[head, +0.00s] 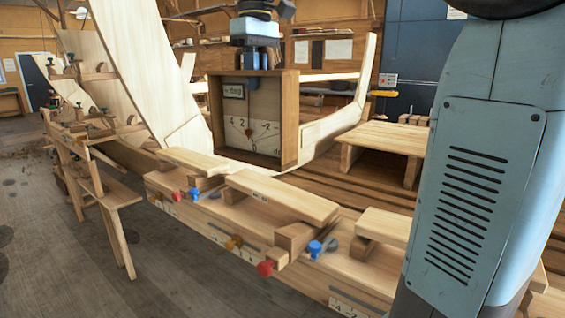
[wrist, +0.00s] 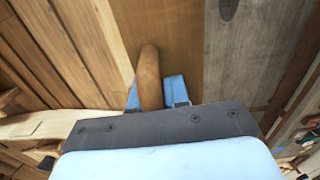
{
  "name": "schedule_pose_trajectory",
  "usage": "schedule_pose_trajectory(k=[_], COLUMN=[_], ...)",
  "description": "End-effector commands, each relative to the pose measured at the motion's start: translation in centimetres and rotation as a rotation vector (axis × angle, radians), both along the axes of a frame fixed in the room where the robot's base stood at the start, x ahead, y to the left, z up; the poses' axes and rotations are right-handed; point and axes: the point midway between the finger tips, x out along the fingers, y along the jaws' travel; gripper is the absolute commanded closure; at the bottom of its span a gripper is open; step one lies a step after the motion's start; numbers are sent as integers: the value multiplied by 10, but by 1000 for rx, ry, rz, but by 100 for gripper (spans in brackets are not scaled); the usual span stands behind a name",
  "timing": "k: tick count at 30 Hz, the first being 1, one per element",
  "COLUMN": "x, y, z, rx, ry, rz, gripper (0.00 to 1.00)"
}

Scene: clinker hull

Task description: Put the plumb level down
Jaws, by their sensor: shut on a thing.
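The plumb level (head: 249,118) is an upright wooden box with a pale face, a numbered scale and a red pointer near the zero. It stands in the middle of the head view, over the hull planking. My gripper (head: 256,60) is above it, shut on its top handle. In the wrist view the rounded brown handle (wrist: 149,72) sits between the two blue fingers, above the brown top of the box (wrist: 180,30). I cannot tell whether the bottom of the level touches the wood below.
A long beam with plank pads (head: 283,196) and red, blue and orange clamp knobs runs across the front. A small wooden bench (head: 387,140) stands to the right. A tall curved plank (head: 128,75) rises at left, beside a trestle (head: 105,190). Grey floor (head: 60,270) is open at lower left.

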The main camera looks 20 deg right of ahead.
Motion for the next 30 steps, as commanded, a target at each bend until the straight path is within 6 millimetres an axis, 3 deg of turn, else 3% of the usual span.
schedule_pose_trajectory(k=[15, 22, 30], x=[71, 90, 98], y=[-73, -91, -97], z=[-45, -77, -90], rx=[-1, -1, 0], ry=[5, 2, 0], rz=[-31, -30, -30], gripper=[100, 100, 100])
